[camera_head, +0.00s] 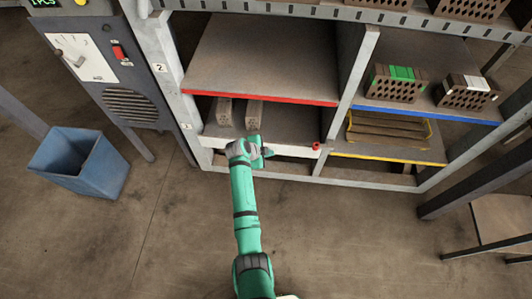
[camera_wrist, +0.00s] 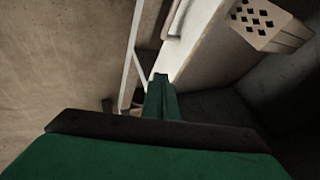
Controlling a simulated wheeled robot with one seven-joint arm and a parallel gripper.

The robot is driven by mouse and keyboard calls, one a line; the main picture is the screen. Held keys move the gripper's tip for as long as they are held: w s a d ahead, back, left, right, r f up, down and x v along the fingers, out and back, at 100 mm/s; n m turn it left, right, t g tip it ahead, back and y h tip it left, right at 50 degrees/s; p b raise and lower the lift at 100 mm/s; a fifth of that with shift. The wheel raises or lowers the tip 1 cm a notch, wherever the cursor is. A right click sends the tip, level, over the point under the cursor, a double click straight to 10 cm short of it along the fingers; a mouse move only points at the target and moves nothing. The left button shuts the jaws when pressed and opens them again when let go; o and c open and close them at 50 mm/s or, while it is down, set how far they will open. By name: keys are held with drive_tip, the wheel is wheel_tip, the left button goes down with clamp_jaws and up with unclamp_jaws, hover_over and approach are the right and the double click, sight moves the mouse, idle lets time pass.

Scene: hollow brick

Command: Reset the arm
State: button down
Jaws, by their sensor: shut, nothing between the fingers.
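My green arm reaches forward to the lower left bay of the shelf unit (camera_head: 352,75) in the head view. My gripper (camera_head: 267,153) is at the white front edge of that bay, just in front of two pale bricks. In the wrist view my gripper (camera_wrist: 160,79) shows green fingers closed together with nothing between them. The pale shelf edge lies close beyond the fingertips. The exact gap to it cannot be told.
The left pale brick (camera_head: 225,112) and right pale brick (camera_head: 254,115) lie in the lower bay; one holed brick end (camera_wrist: 262,19) shows in the wrist view. A red ring (camera_head: 316,146) is on the front edge. A blue bin (camera_head: 80,163) stands left. Open floor lies in front.

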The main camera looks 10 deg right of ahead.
drive_tip(key=shift+v, duration=2.25)
drive_tip(key=s+f+n+t+y, duration=0.1)
drive_tip(key=s+f+n+t, duration=0.2)
drive_tip(key=s+f+n, duration=0.5)
drive_tip(key=s+a+r+n+t+y, duration=0.1)
drive_tip(key=s+r+n+y, duration=0.1)
drive_tip(key=s, duration=0.6)
drive_tip(key=s+a+r+n+t+y, duration=0.1)
drive_tip(key=s+r+n+t, duration=0.1)
drive_tip(key=s, duration=0.7)
drive_tip(key=s+a+r+n+t+y, duration=0.1)
drive_tip(key=s+a+r+n+t, duration=0.1)
drive_tip(key=s+r, duration=0.7)
drive_tip(key=s+a+r+n+t+y, duration=0.1)
drive_tip(key=s+a+r+n+t, duration=0.2)
drive_tip(key=s+r, duration=0.7)
wheel_tip(320, 180, up, 6)
drive_tip(key=n, duration=0.2)
drive_tip(key=shift+a+f+n, duration=0.2)
drive_tip(key=shift+a+n, duration=0.1)
